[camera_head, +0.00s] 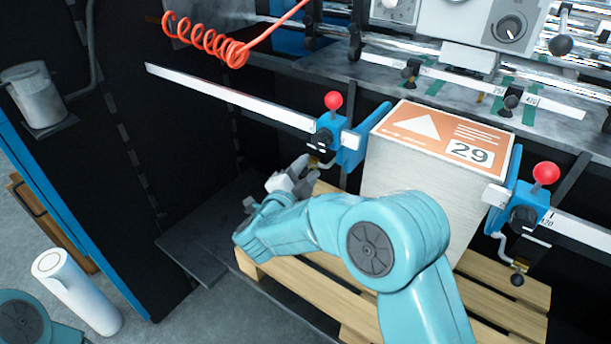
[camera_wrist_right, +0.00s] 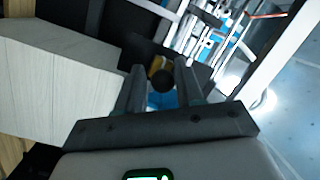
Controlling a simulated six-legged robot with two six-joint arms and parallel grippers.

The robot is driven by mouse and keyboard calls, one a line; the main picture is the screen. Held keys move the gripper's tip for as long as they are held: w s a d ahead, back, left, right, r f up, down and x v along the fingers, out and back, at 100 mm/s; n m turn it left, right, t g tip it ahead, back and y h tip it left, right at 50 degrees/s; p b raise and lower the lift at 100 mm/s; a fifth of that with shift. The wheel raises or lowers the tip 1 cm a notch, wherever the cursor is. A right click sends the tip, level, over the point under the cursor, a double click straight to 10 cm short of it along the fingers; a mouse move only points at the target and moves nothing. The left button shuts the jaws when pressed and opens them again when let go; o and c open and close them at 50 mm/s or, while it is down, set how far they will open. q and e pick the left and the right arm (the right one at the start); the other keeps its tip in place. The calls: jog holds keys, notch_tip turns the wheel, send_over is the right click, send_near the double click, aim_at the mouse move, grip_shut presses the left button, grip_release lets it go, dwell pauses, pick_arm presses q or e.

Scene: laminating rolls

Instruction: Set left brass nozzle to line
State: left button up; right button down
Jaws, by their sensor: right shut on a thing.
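The left blue clamp (camera_head: 326,137) with a red ball knob (camera_head: 333,100) sits on a white scale bar, left of the paper stack. A small brass nozzle (camera_head: 314,161) hangs under this clamp, partly hidden by my gripper. My right gripper (camera_head: 306,174) reaches it from below left. In the right wrist view, the fingers (camera_wrist_right: 161,78) are shut on the nozzle's dark round end (camera_wrist_right: 162,81), with brass (camera_wrist_right: 154,66) showing just beyond. The line for the nozzle cannot be made out. My left gripper is out of view.
The paper stack (camera_head: 408,190) with an orange label stands on a wooden pallet (camera_head: 310,279), close right of my gripper. A matching right clamp (camera_head: 522,207) has its own brass piece (camera_head: 520,264). A red coiled hose (camera_head: 212,43) hangs above.

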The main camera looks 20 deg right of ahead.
notch_tip(320, 180, up, 4)
jog(key=shift+a+f, duration=0.1)
jog(key=shift+a, duration=0.05)
jog(key=c, duration=1)
grip_release()
jog(key=shift+w+f, duration=0.1)
jog(key=shift+w, duration=0.05)
jog(key=shift+s+a, duration=0.1)
jog(key=shift+s, duration=0.2)
jog(key=b+v, duration=0.3)
jog(key=v, duration=1.3)
jog(key=shift+w, duration=0.1)
